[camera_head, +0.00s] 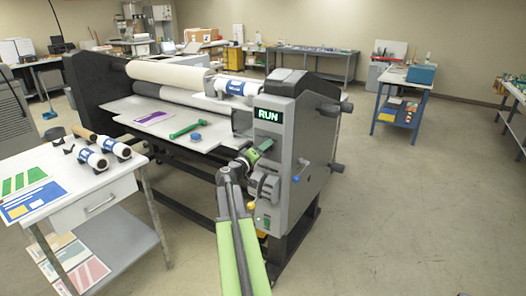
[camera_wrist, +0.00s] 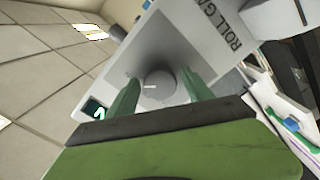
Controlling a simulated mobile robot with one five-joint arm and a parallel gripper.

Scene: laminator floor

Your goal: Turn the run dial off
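The laminator (camera_head: 284,150) is a large grey machine in the head view, and its display (camera_head: 268,115) reads RUN in green. In the wrist view, a round grey dial (camera_wrist: 159,85) with a short white mark sits on the light panel (camera_wrist: 188,40). My gripper (camera_head: 254,154) is at the machine's front end panel, below the display. In the wrist view my gripper (camera_wrist: 162,92) is open, with one green finger on each side of the dial. Small gaps seem to show between fingers and dial; contact cannot be told. In the head view the gripper hides the dial.
The wrist view shows part of the display (camera_wrist: 95,108) and "ROLL GA" lettering (camera_wrist: 222,28). A green tool (camera_head: 187,129) and blue roll (camera_head: 197,136) lie on the feed table. A white side table (camera_head: 110,181) stands left. The floor at right (camera_head: 420,220) is clear.

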